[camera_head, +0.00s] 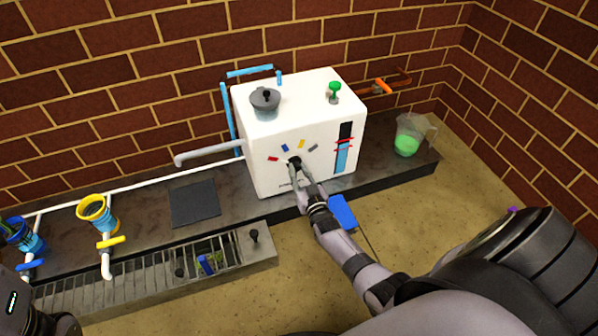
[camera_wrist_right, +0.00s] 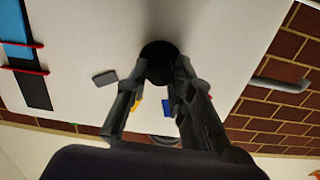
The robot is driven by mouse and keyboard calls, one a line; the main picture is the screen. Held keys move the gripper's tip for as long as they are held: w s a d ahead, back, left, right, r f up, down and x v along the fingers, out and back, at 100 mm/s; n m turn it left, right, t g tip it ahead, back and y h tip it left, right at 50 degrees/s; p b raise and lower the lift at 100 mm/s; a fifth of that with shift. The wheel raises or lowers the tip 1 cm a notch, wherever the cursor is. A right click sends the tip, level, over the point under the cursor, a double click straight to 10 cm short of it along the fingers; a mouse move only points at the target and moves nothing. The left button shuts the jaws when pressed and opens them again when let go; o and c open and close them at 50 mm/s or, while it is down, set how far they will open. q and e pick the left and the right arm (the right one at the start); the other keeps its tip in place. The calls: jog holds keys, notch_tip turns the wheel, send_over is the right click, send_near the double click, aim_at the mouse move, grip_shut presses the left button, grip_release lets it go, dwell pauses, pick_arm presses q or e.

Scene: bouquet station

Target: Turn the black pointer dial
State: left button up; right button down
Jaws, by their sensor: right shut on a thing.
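The black pointer dial (camera_head: 295,162) sits on the front face of the white box (camera_head: 270,165), with red, blue, yellow and grey marks around its upper side. My right gripper (camera_head: 297,168) is at the dial, its fingers on either side of it. In the right wrist view the dial (camera_wrist_right: 158,62) shows as a dark round knob between the fingertips of the right gripper (camera_wrist_right: 158,72), which is shut on it. Which mark the pointer faces cannot be told. My left gripper is not in view; only a dark part of my body shows at the lower left.
A grey pot (camera_head: 265,103) and a green knob (camera_head: 334,90) are on top of the box. A jug with green liquid (camera_head: 407,143) stands to the right. A grey spout (camera_head: 208,152) sticks out leftward from the box.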

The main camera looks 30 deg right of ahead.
jog(key=shift+n, duration=0.3)
dwell(0.4)
jog(key=c, duration=1.6)
grip_release()
jog(key=shift+o, duration=1)
jog(key=v, duration=1.2)
